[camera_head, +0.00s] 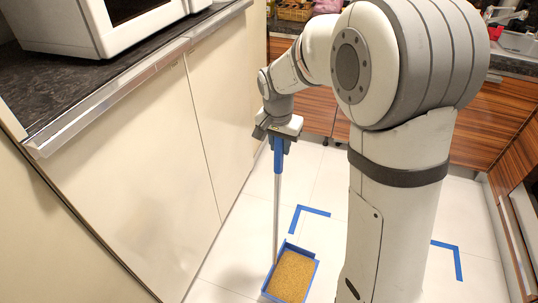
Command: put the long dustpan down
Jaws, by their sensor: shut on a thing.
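The long dustpan (277,200) has a blue grip at the top, a thin grey pole and a blue pan filled with yellowish-brown grains. My gripper (278,138) is shut on the blue grip, and the dustpan hangs below it with its pole nearly upright. The pan is low over the white tiled floor; I cannot tell whether it touches. Blue tape corner marks lie on the floor, one (311,212) just behind the pan and one (456,258) to the right of my arm.
A cream cabinet (150,165) with a dark counter and a white microwave (100,22) stands close on the left. Wood-grain cabinets (305,98) line the back and right. Some white floor (310,180) is clear beyond the pan; my arm hides much of the rest.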

